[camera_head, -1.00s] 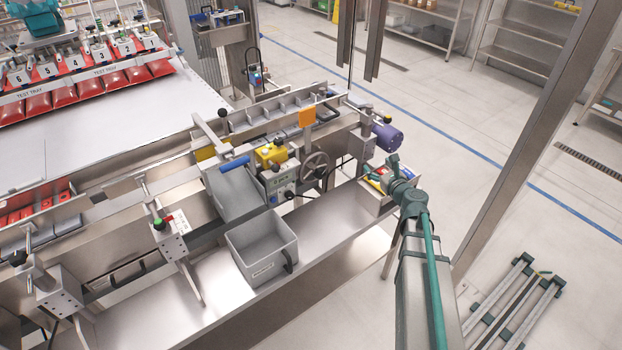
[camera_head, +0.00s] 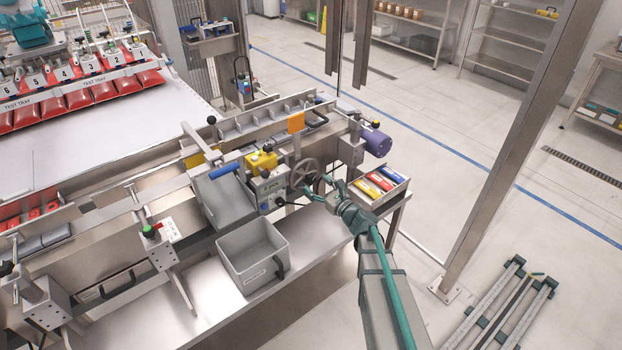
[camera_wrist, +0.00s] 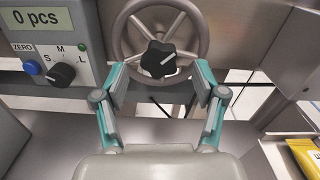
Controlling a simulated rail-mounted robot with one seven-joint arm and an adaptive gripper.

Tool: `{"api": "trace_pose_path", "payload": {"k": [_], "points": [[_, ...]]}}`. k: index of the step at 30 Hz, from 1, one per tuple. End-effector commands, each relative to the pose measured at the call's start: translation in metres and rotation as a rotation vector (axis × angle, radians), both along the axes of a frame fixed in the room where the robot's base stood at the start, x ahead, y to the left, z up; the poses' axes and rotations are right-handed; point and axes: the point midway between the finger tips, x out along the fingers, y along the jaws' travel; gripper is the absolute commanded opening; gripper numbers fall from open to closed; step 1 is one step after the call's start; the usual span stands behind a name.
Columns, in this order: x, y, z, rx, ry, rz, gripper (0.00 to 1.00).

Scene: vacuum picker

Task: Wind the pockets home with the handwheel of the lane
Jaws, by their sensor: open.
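The handwheel (camera_head: 304,173) is a grey spoked wheel on the front of the lane, beside the control box. In the wrist view the handwheel (camera_wrist: 158,28) is straight ahead, with a black star-shaped knob (camera_wrist: 158,59) at its hub. My gripper (camera_wrist: 160,80) is open, its two teal-and-grey fingers spread either side below the knob, in front of the lower rim. I cannot tell whether they touch the wheel. In the head view my gripper (camera_head: 322,190) is just right of and below the wheel. The lane's pockets (camera_head: 265,118) are grey compartments along the rail behind.
The control box (camera_wrist: 47,42) with a "0 pcs" display, blue button and black selector is left of the wheel. A grey bin (camera_head: 250,255) stands below on the bench. A tray (camera_head: 382,184) of coloured packets is right of my gripper. A purple motor (camera_head: 377,143) sits at the lane's end.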

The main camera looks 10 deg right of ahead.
Motion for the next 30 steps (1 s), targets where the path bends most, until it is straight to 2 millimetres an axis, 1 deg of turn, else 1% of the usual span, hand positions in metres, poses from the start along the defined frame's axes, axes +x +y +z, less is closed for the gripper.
{"api": "trace_pose_path", "payload": {"k": [1, 7, 12, 19, 20, 30], "points": [[0.01, 0.004, 0.001, -0.001, 0.0, 0.001, 0.7], [0.028, 0.014, 0.0, 0.0, 0.0, 0.001, 0.7], [0.033, 0.016, 0.0, 0.0, 0.001, -0.001, 0.7], [0.032, 0.017, 0.0, 0.0, 0.001, -0.001, 0.7], [0.032, 0.016, 0.0, 0.0, 0.001, -0.001, 0.67], [0.032, 0.017, 0.0, -0.001, 0.0, 0.0, 0.1]]}}
